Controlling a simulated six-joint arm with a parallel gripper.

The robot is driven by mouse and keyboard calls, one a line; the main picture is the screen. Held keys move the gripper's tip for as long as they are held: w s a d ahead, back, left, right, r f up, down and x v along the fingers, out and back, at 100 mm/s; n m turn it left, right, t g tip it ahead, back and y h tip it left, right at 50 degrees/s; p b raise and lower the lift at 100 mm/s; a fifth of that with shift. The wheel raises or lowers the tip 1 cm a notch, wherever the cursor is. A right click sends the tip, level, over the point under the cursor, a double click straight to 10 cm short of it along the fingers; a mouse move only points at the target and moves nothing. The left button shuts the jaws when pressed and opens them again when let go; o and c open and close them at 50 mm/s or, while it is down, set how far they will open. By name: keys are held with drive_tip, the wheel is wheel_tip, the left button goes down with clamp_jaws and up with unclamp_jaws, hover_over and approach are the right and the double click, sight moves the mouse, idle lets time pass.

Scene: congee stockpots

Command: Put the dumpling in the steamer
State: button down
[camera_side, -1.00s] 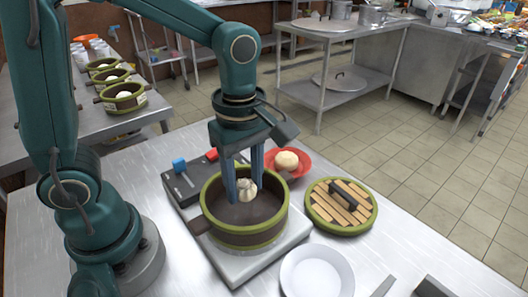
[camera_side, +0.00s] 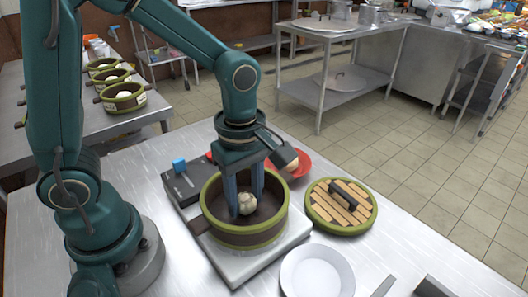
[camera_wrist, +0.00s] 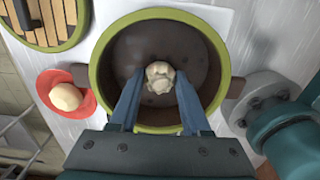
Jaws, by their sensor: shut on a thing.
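The dumpling (camera_side: 246,204) is a pale, pleated ball inside the round steamer (camera_side: 244,236), which has a dark wall and a green rim. My gripper (camera_side: 245,196) reaches down into the steamer with its two blue fingers shut on the dumpling. In the wrist view the dumpling (camera_wrist: 160,78) is between the fingertips, over the dark, holed floor of the steamer (camera_wrist: 93,62). I cannot tell whether the dumpling touches that floor. The steamer's slatted lid (camera_side: 325,212) lies off to its right on the table.
A red plate (camera_wrist: 88,104) with a pale bun (camera_wrist: 66,97) stands close behind the steamer. A white plate (camera_side: 317,274) lies in front right. A dark box with a blue knob (camera_side: 179,164) is at the left. The steamer stands on a grey base (camera_side: 232,267).

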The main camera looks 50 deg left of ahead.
drive_tip(key=shift+f, duration=0.35)
drive_tip(key=shift+c, duration=1.4)
unclamp_jaws()
drive_tip(key=shift+c, duration=1.4)
drive_tip(key=shift+r, duration=0.1)
drive_tip(key=shift+r, duration=2.4)
wheel_tip(320, 180, up, 7)
